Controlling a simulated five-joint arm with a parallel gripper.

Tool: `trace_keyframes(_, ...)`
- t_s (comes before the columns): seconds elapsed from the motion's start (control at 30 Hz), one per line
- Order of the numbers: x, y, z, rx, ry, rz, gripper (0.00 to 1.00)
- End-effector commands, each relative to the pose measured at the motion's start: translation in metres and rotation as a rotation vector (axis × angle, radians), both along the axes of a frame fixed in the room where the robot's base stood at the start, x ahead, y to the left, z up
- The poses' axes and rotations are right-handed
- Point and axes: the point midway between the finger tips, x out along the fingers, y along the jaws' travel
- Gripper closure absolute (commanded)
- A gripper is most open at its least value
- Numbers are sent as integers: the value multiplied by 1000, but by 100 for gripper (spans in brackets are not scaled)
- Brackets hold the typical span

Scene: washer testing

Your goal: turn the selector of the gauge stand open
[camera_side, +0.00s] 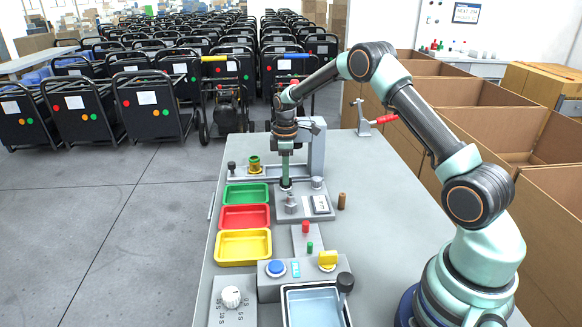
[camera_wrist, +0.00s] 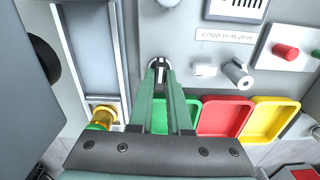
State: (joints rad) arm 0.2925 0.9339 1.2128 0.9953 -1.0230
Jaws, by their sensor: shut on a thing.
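The gauge stand is a grey plate (camera_side: 330,215) with a label and a small metal post, close to an upright column (camera_side: 317,150). In the side view my gripper (camera_side: 286,182) points straight down over the back left part of this plate. In the wrist view its green fingers (camera_wrist: 160,72) run up to a small round selector (camera_wrist: 158,62) on the grey plate and are shut on it. The fingers hide most of the selector, so its turned position cannot be told.
Green (camera_side: 246,194), red (camera_side: 245,217) and yellow (camera_side: 243,246) trays lie left of the stand. A brass-coloured part (camera_side: 254,164) sits on a rail behind them. A control box with a blue button (camera_side: 276,268) stands in front. Bare table lies to the right.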

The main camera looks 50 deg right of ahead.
Motion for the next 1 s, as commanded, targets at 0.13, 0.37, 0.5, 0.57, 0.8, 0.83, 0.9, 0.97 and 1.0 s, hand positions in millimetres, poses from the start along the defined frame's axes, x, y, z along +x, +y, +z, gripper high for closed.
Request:
trace_keyframes(0.13, 1, 1, 2, -1, -2, 39, 100)
trace_keyframes(0.37, 1, 1, 2, -1, -2, 60, 100)
trace_keyframes(0.5, 1, 1, 2, -1, -2, 60, 100)
trace_keyframes(0.57, 1, 1, 2, -1, -2, 60, 100)
trace_keyframes(0.8, 1, 1, 2, -1, -2, 59, 54)
trace_keyframes(0.83, 1, 1, 2, -1, -2, 58, 54)
trace_keyframes(0.9, 1, 1, 1, 0, -1, 58, 54)
trace_keyframes(0.97, 1, 0, 1, 0, -1, 58, 54)
trace_keyframes(1.0, 1, 0, 1, 0, -1, 57, 54)
